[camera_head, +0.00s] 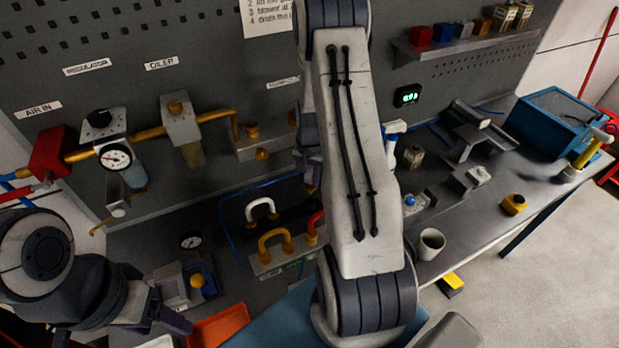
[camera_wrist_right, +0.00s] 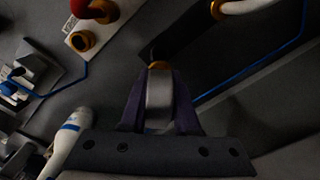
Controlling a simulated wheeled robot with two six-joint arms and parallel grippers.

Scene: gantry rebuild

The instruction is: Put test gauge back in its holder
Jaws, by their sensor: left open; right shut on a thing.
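A small round gauge with a dark dial (camera_head: 191,240) shows low on the bench, left of the coloured loops. A larger white-faced gauge (camera_head: 115,156) is mounted on the pipe line at the wall. I cannot tell for sure which is the test gauge or which part is its holder. My right gripper (camera_wrist_right: 159,85) is shut on a pale grey piece with a brass collar (camera_wrist_right: 158,66) and a dark tip; its identity is unclear. My arm hides this gripper in the head view. My left gripper (camera_head: 180,320) is open at the lower left, near an orange tray (camera_head: 222,325).
Grey and blue blocks (camera_head: 201,274) stand near my left gripper. A cup (camera_head: 430,243), small fixtures and a blue bin (camera_head: 553,117) occupy the right bench. A shelf (camera_head: 462,42) juts out above.

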